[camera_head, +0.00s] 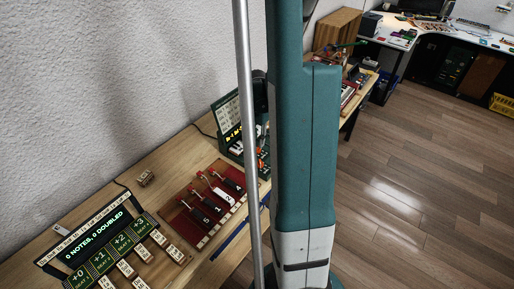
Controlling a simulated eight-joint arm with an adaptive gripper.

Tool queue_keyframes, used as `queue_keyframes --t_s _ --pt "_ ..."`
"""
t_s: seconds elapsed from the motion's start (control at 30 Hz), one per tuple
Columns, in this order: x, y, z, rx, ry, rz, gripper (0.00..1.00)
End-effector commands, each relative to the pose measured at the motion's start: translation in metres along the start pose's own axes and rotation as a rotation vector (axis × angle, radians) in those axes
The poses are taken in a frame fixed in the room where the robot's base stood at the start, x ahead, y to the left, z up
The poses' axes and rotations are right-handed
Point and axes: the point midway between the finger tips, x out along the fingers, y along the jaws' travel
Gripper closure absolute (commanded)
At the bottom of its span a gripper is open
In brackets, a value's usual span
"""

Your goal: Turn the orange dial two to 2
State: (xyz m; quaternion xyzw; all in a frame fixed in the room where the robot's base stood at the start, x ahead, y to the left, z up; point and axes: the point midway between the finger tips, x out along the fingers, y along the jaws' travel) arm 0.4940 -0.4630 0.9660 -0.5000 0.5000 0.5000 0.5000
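A dark green device (228,112) with a raised panel and a small lit display stands on the wooden bench, in the middle of the head view. Small orange parts (259,130) show at its right side, beside my teal body part. They may be orange dials, but they are too small and too covered to tell which is dial two or where it points. My teal and grey body parts hide the right of this device. My gripper is not in view.
A display (97,238) reading "0 NOTES, 0 DOUBLED" stands at the front left, with green tiles and pale blocks before it. A red board (185,222) with black numbered pieces lies between it and the green device. A small wooden block (146,177) lies near the wall. Floor (425,190) at right is clear.

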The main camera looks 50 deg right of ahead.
Motion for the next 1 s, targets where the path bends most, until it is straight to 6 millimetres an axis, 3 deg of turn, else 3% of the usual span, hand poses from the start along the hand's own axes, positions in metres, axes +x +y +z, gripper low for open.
queue_keyframes --t_s 0.5,0.97,1.0 --pt "0.044 0.000 0.000 0.000 0.000 0.000 0.76" --pt "0.049 0.000 0.000 0.000 0.000 0.000 0.76" --pt "0.049 0.000 0.000 0.000 0.000 0.000 0.80"
